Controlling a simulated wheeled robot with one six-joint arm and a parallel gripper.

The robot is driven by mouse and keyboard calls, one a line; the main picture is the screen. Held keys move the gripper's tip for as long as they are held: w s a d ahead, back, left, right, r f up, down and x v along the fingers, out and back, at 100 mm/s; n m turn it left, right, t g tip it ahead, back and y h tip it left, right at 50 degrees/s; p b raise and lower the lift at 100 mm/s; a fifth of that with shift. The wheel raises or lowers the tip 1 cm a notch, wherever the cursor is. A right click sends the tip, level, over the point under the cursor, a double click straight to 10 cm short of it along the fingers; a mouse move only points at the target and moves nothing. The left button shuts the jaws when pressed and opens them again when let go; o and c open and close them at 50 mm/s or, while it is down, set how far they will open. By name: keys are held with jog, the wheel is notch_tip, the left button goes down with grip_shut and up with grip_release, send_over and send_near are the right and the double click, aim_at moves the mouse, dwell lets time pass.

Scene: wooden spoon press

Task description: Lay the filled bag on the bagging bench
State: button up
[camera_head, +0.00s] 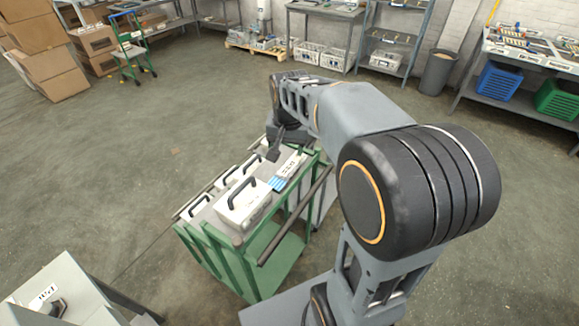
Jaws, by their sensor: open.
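My gripper (274,152) points down over the back end of a green cart (213,252). It is open, though its fingers are small and dark in this view. White cases with dark handles stand on the cart top, the largest one (243,204) at the front. A small white item with dark print (291,167) and a blue item (277,184) lie on the cart close to my gripper. I cannot tell a filled bag among these things. I cannot tell which of the benches in view is the bagging bench.
A grey cabinet (85,290) stands at the lower left. Cardboard boxes (45,65) are stacked at the upper left, near a green trolley (130,52). Workbenches, a shelf (390,40) and a bin (437,72) line the back. Open floor surrounds the cart.

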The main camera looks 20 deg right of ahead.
jog(key=w+d+f+m+g, duration=0.2)
jog(key=w+d+f+m, duration=0.3)
jog(key=w, duration=0.5)
jog(key=p, duration=0.1)
send_over(291, 163)
notch_tip(291, 163, down, 8)
jog(key=shift+s+a+f, duration=0.1)
jog(key=shift+f, duration=0.15)
jog(key=shift+f+p, duration=1)
jog(key=shift+f, duration=1.95)
jog(key=c, duration=0.6)
jog(key=shift+r, duration=0.1)
jog(key=shift+c, duration=0.2)
